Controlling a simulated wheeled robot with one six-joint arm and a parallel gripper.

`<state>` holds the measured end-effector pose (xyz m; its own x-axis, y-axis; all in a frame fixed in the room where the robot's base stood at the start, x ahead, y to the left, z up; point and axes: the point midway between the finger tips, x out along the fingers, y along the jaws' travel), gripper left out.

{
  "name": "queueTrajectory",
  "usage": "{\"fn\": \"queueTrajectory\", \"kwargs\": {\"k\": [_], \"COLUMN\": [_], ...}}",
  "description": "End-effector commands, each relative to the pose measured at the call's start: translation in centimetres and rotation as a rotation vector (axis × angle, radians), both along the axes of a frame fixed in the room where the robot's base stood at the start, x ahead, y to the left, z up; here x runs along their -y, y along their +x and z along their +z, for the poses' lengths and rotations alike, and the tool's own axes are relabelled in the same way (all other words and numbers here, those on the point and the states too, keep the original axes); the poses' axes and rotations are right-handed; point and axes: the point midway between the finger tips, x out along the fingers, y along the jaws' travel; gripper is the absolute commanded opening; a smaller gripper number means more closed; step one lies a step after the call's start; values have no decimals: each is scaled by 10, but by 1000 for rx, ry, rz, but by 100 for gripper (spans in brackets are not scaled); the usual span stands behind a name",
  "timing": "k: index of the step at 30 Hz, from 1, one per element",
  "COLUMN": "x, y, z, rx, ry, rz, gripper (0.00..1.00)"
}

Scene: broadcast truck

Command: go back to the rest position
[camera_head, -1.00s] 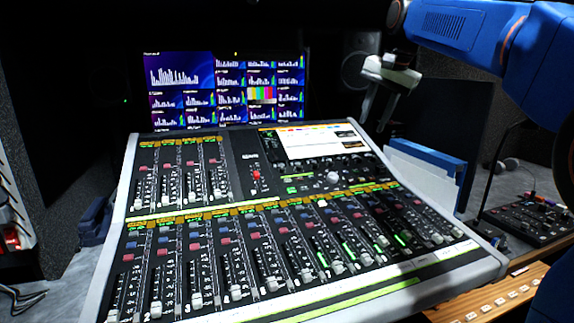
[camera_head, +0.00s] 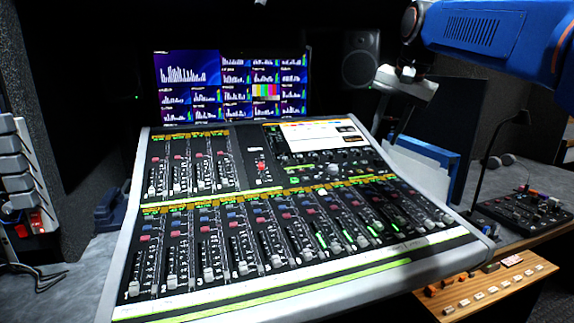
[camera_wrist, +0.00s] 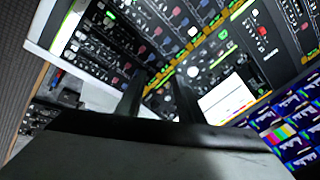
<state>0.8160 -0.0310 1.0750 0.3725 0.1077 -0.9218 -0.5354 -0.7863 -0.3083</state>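My gripper (camera_head: 388,118) hangs from the blue arm at the upper right of the head view, above the far right corner of the mixing console (camera_head: 255,182). In the wrist view, the two dark fingers of my gripper (camera_wrist: 160,82) stand apart with nothing seen between them. The console's faders and its white-lit screen show beyond them. The fingertips look clear of the console, though their exact height is hard to tell.
A monitor (camera_head: 187,75) with coloured tiles stands behind the console. A speaker (camera_head: 360,60) and a blue folder rack (camera_head: 425,150) are near the arm. A lamp (camera_head: 487,158) and a small panel (camera_head: 524,209) stand right. A button strip (camera_head: 486,291) lies front right.

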Motion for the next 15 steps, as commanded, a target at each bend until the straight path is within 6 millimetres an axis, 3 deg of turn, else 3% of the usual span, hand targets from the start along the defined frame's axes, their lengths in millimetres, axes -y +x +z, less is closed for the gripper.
{"fn": "queueTrajectory", "kwargs": {"k": [8, 15], "x": [9, 19], "y": [-64, -142], "z": [-40, -103], "rx": [16, 34], "ry": [-62, -145], "rz": [98, 227], "gripper": [34, 34]}}
